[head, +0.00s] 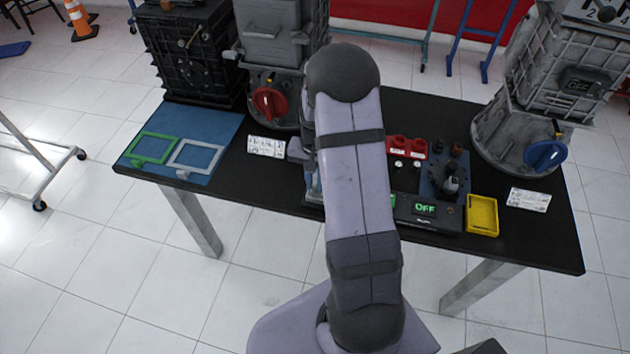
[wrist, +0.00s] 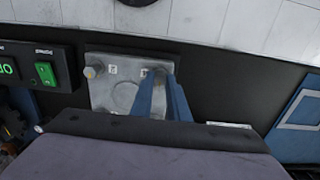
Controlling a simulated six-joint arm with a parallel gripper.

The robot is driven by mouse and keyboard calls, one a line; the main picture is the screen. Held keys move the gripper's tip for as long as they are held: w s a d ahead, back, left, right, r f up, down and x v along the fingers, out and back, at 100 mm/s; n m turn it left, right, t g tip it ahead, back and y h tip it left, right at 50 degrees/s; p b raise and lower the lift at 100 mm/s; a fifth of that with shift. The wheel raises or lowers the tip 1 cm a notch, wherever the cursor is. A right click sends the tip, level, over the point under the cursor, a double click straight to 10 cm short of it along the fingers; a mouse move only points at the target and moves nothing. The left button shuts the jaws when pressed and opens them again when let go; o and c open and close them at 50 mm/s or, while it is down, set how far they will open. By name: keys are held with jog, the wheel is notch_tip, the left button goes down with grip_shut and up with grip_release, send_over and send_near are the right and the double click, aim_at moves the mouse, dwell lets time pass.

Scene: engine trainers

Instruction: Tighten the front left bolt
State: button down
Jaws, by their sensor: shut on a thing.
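A grey metal plate (wrist: 121,97) shows in the wrist view, with small white labels on it. My gripper (wrist: 163,74) has two blue fingers reaching to the plate's upper right corner in that view. It is shut on the front left bolt (wrist: 159,67), which is mostly hidden between the fingertips. Another bolt (wrist: 91,72) stands uncovered at the plate's upper left corner in the wrist view. The lower part of the plate is partly hidden by my gripper body. In the head view my arm hides most of the plate and the bolts.
A panel with a green switch (wrist: 46,73) adjoins the plate; its OFF display (head: 425,209) shows in the head view. A yellow tray (head: 482,215) lies right. A blue mat (head: 215,130) with green (head: 152,148) and grey frames (head: 196,155) lies left. Large engine housings stand behind.

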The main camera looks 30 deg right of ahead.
aim_at(315, 186)
jog(key=shift+w, duration=0.1)
jog(key=c, duration=1.7)
grip_release()
jog(key=shift+r+b, duration=0.9)
jog(key=shift+r, duration=2.8)
